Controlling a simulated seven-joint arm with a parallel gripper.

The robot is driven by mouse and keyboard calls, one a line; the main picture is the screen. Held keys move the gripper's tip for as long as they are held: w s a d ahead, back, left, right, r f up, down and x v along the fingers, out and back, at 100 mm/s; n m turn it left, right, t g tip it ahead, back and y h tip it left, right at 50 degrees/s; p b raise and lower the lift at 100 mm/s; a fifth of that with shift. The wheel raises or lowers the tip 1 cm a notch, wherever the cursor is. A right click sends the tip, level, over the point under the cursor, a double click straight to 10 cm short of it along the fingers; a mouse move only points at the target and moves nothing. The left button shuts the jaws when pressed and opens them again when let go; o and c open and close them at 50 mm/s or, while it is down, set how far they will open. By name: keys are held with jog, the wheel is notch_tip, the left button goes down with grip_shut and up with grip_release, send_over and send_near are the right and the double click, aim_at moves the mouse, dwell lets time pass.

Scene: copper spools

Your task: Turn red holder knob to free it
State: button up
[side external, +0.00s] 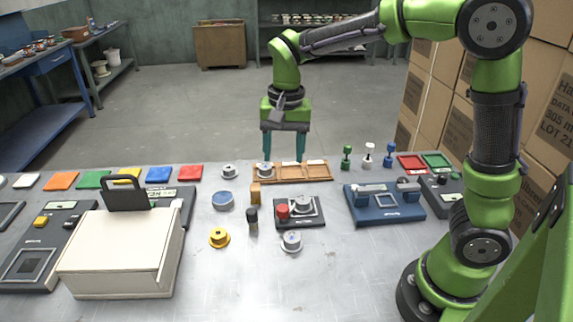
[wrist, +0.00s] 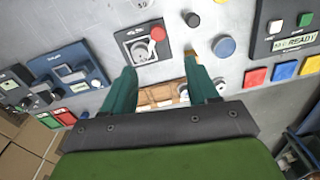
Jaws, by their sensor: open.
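The red holder knob (side external: 283,211) stands on the left side of a dark square holder plate (side external: 313,220) in the middle of the table. A grey spool (side external: 303,205) sits on that plate beside the knob. In the wrist view the red knob (wrist: 157,33) shows beyond my fingertips, on the holder plate (wrist: 128,36). My gripper (side external: 284,158) is open and empty, above the wooden tray (side external: 318,171) at the back of the table. Its green fingers also show in the wrist view (wrist: 161,62), apart from the knob.
A blue device (side external: 384,205) is right, a cream box (side external: 122,250) left. The front middle table is clear.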

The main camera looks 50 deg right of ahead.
aim_at(283, 208)
jog(key=shift+m, duration=0.8)
jog(key=f, duration=1.5)
jog(key=shift+w+d+f, duration=0.1)
jog(key=shift+w+f, duration=0.1)
jog(key=shift+f, duration=0.2)
jog(key=shift+c, duration=0.2)
jog(key=c, duration=1)
